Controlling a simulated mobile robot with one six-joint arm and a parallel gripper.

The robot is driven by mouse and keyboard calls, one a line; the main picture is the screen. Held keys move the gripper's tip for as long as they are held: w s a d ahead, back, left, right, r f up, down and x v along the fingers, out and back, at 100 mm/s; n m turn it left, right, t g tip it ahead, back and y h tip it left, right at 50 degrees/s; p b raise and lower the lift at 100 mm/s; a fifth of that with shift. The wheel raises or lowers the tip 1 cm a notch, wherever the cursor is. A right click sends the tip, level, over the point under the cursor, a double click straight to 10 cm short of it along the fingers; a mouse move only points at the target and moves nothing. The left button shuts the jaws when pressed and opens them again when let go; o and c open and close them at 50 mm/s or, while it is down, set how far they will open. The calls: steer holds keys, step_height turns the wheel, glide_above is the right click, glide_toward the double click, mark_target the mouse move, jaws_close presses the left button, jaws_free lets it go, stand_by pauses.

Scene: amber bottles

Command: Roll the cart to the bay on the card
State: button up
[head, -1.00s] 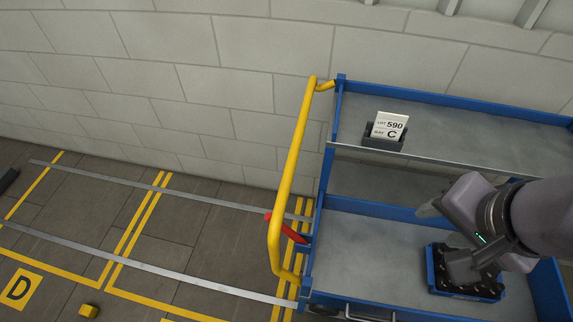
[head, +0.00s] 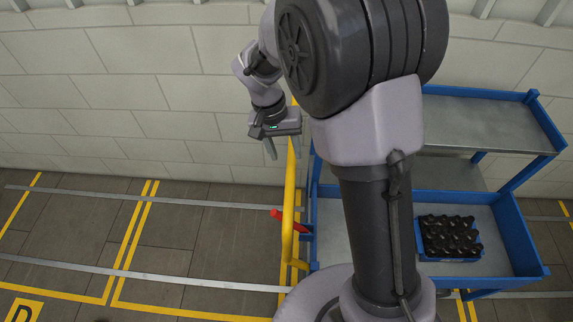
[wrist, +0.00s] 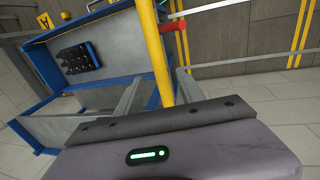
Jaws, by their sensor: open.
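The blue two-shelf cart (head: 520,215) stands by the wall, partly hidden behind my arm. Its upright yellow handle (head: 288,205) is on its left end, with a red lever (head: 291,222) beside it. My gripper (head: 271,150) is open at the handle's upper part. In the wrist view the yellow handle (wrist: 155,50) runs between the two fingers of my gripper (wrist: 158,88); contact cannot be told. The card is hidden behind my arm now; the earlier head view shows it on the upper shelf, reading lot 590, bay C.
A blue crate with dark bottles (head: 449,238) is on the cart's lower shelf. Metal rails (head: 150,274) and yellow bay lines (head: 130,240) cross the floor. A D label (head: 22,312) is at lower left, an A label (wrist: 45,21) in the wrist view. Floor left of the cart is clear.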

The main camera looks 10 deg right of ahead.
mark_target(290, 167)
steer(key=f, duration=0.2)
steer(key=f+b, duration=0.1)
steer(key=f, duration=0.1)
steer(key=d+f, duration=0.1)
steer(key=f, duration=0.1)
steer(key=shift+s+d+f, duration=0.1)
steer(key=shift+s, duration=0.15)
steer(key=shift+c, duration=0.5)
jaws_close()
stand_by(0.5)
